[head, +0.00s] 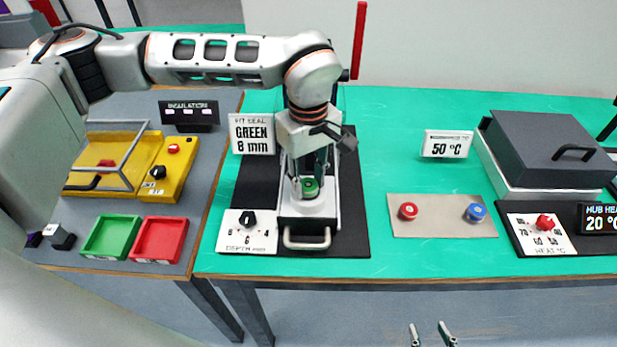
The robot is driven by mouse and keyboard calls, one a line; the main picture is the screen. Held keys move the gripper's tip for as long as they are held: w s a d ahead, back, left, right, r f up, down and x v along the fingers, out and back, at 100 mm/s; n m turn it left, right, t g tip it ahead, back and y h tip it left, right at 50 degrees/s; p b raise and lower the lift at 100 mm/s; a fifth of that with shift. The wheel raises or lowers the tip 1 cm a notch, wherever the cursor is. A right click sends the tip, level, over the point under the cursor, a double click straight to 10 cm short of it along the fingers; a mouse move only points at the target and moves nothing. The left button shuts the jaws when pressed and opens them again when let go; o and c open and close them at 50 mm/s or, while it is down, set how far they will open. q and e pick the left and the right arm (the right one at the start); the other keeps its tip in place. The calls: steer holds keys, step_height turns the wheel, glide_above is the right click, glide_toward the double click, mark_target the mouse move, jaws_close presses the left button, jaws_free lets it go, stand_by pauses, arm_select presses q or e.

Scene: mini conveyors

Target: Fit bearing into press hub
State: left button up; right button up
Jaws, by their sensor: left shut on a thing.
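My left gripper (309,188) points down over the press and is shut on a green ring-shaped part, which looks like the bearing (311,186). The white press hub (305,208) is directly beneath, on the press's pale sliding base with a front handle (307,240). The fingers hide part of both, and I cannot tell whether the bearing touches the hub or sits in it. My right gripper (431,335) shows only its two fingertips at the bottom edge, apart and empty, in front of the table.
To the right are a plate with red and blue buttons (442,229), a "50 °C" sign (447,145), and a lidded heater (550,150). Green (112,237) and red (160,240) trays lie left.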

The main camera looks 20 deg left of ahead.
mark_target(308, 184)
arm_select(q)
steer(key=shift+f, duration=0.4)
steer(key=o, duration=1.2)
steer(key=shift+o, duration=0.2)
step_height(308, 184, up, 13)
steer(key=shift+r, duration=0.15)
